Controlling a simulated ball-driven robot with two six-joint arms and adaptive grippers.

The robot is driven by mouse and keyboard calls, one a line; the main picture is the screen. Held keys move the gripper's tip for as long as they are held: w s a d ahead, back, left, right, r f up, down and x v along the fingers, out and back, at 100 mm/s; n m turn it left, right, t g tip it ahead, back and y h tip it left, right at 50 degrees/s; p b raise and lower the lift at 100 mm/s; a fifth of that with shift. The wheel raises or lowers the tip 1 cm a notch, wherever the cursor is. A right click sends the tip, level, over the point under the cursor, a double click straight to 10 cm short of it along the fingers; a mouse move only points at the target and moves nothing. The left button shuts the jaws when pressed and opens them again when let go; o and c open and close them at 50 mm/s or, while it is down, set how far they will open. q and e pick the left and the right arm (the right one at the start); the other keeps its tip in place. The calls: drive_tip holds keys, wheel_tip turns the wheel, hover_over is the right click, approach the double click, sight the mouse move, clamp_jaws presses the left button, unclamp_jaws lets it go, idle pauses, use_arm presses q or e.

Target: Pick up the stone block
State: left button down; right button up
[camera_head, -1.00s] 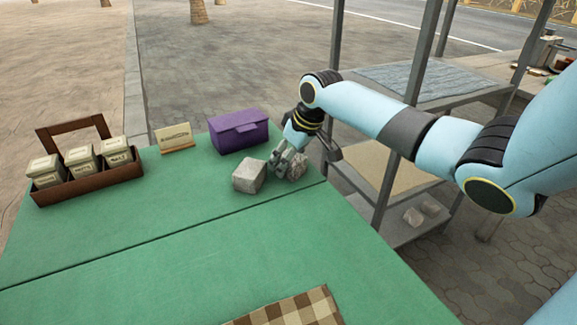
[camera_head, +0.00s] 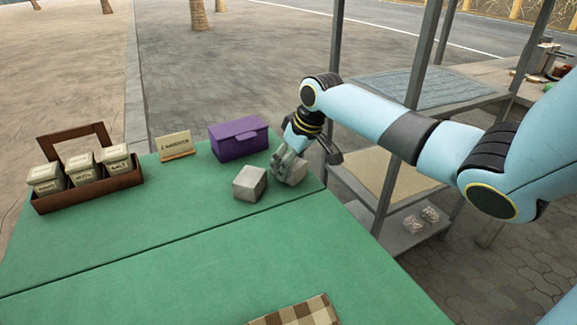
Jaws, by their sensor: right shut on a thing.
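Two pale grey stone blocks are at the far right corner of the green table (camera_head: 190,255). One stone block (camera_head: 250,184) sits free on the table top, just left of my right gripper. My right gripper (camera_head: 286,164) points down and is shut on the other stone block (camera_head: 296,174), which its fingers partly cover. I cannot tell whether that held block still touches the table. My left gripper is not in view.
A purple box (camera_head: 238,138) stands just behind the blocks. A small sign card (camera_head: 174,144) and a brown wooden carrier (camera_head: 88,194) with labelled tins are farther left. A checkered cloth (camera_head: 300,313) lies at the front. A metal shelf (camera_head: 420,85) stands right of the table.

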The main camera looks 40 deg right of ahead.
wheel_tip(320, 180, up, 3)
drive_tip(key=shift+r+p, duration=0.15)
drive_tip(key=shift+p, duration=0.25)
drive_tip(key=s+d+r+p, duration=0.3)
drive_tip(key=s+r, duration=0.3)
drive_tip(key=s, duration=0.4)
drive_tip(key=shift+s+d+r+p, duration=0.35)
drive_tip(key=shift+s+d+p, duration=0.05)
drive_tip(key=shift+d, duration=0.25)
